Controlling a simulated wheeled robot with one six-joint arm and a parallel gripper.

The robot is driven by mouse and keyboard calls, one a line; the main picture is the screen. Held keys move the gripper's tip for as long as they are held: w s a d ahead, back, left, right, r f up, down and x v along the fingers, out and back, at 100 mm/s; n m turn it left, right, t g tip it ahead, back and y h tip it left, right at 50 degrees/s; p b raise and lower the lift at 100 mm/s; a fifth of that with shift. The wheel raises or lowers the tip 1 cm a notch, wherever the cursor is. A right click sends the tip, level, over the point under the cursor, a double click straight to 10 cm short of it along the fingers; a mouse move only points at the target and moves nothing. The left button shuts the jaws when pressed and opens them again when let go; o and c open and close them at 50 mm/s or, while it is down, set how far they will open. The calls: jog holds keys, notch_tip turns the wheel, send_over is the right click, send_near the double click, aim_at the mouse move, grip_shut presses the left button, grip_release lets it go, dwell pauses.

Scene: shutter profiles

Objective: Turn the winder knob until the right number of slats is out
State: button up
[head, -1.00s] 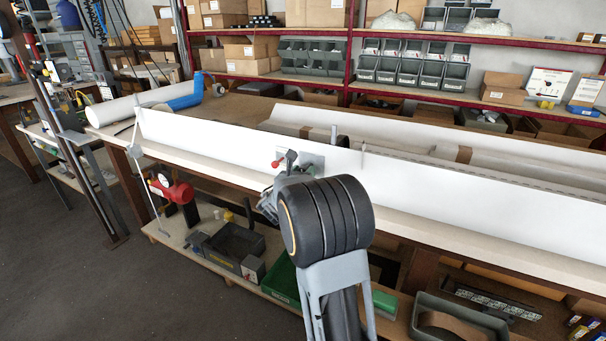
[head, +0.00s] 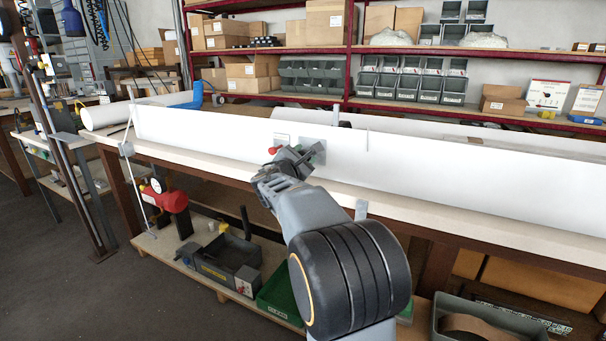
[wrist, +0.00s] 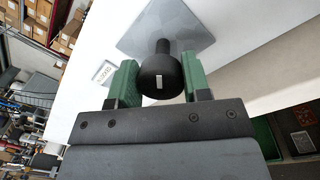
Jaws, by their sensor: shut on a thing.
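The winder knob (wrist: 158,76) is black and round with a white mark on its end, on a short stem from a grey metal plate (wrist: 168,28). My gripper (wrist: 159,82) has its two green fingers on either side of the knob and is shut on it. In the head view my gripper (head: 297,156) is at the grey plate (head: 315,153) on the long white panel (head: 440,165), and it hides the knob. A small white label (wrist: 104,73) is beside the plate; its writing is too small to read. I cannot make out separate slats.
A small red part (head: 273,151) sits left of my gripper on the panel. The bench edge (head: 400,212) runs below it. A lower shelf holds a dark bin (head: 230,262) and a green bin (head: 283,290). Shelves of boxes (head: 325,20) stand behind.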

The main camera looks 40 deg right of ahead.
jog(key=m+b, duration=0.3)
jog(key=b, duration=0.1)
jog(key=shift+f, duration=0.2)
jog(key=shift+r+m+b, duration=0.1)
jog(key=shift+m+b, duration=0.35)
jog(key=shift+m, duration=0.15)
jog(key=shift+r, duration=0.1)
jog(key=o, duration=0.9)
jog(key=p+v, duration=0.1)
jog(key=v, duration=1.2)
jog(key=shift+s+a, duration=0.1)
jog(key=shift+a, duration=0.3)
